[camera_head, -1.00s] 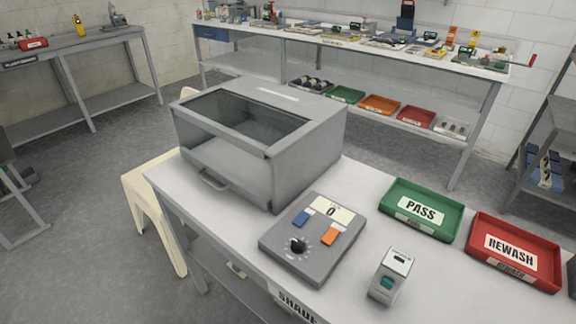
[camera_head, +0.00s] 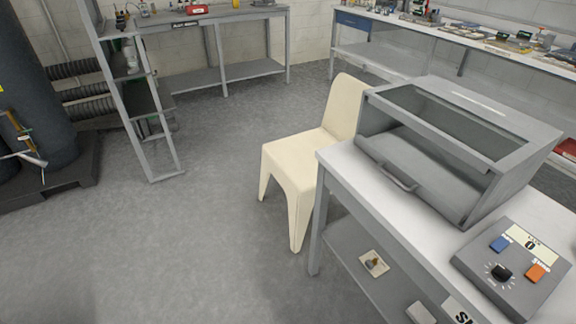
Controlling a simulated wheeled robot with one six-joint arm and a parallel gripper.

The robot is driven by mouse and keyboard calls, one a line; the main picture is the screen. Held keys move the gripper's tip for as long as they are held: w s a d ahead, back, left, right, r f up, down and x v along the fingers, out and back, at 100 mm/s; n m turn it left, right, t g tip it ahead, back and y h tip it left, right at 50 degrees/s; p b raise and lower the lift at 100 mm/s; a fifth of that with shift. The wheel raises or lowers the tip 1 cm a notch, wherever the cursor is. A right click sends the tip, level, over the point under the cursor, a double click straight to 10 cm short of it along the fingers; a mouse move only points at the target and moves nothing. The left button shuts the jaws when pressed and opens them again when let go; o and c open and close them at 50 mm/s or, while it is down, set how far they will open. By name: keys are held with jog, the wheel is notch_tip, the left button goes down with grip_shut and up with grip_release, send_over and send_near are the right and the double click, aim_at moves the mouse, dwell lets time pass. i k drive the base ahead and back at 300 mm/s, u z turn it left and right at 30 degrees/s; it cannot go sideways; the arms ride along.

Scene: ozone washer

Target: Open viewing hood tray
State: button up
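The grey viewing hood (camera_head: 500,125) stands on the white-topped table (camera_head: 360,183) at the right of the head view. It is a box with a sloped dark window (camera_head: 440,120) on top. A tray with a grey bar handle (camera_head: 388,176) sits low at its front left side. My gripper is not in view.
A cream chair (camera_head: 312,150) stands close against the table's left side, near the tray handle. A control box (camera_head: 510,270) with a knob sits in front of the hood. Open grey floor (camera_head: 170,240) lies at the left. A shelf rack (camera_head: 135,110) stands farther back.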

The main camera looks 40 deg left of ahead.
aim_at(455, 188)
jog(key=u, duration=1.25)
jog(key=k, duration=1.3)
jog(key=z, duration=0.15)
jog(key=i, duration=0.6)
jog(key=z, duration=0.65)
jog(key=i, duration=1.15)
jog(key=u, duration=0.55)
